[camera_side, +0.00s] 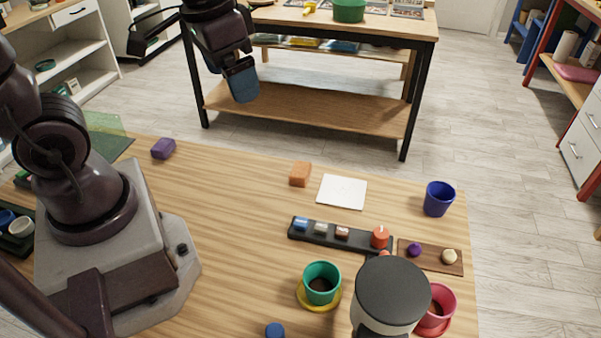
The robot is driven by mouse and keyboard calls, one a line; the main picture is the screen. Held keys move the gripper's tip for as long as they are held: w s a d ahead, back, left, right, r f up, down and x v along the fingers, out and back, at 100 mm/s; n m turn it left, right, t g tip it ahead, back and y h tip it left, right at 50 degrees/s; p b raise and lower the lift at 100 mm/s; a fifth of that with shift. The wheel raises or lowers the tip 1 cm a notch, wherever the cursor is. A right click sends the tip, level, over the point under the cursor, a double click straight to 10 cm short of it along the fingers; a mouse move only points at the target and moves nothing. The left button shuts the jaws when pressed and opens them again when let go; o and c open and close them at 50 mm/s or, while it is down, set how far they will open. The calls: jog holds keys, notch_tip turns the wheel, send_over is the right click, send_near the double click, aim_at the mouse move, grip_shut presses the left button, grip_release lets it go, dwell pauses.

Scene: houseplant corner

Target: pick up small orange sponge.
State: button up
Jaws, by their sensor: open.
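The small orange sponge (300,173) is a block lying on the wooden table, left of a white square sheet (342,191). It is fully visible and nothing touches it from above. My gripper (241,84) hangs at the top of the view, up and to the left of the sponge in the picture. It is apart from the sponge, and I see nothing held in it. Its fingers overlap in this view, so the gap between them is hard to see.
A purple block (163,148) lies to the left. A black tray (312,235) with small items, a blue cup (439,199), a green pot (322,283) and a dark-topped cylinder (393,290) stand to the right and front. The table (235,215) left of the tray is clear.

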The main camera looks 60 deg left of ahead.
jog(key=w+a+f+m+g, duration=0.4)
jog(key=w+f, duration=0.6)
jog(key=f, duration=0.5)
jog(key=m+t, duration=0.2)
jog(key=m, duration=0.3)
send_over(300, 169)
jog(key=f, duration=0.9)
jog(key=shift+a, duration=0.2)
jog(key=shift+d+f, duration=0.2)
jog(key=shift+f, duration=2.5)
jog(key=shift+w, duration=0.1)
jog(key=c, duration=1)
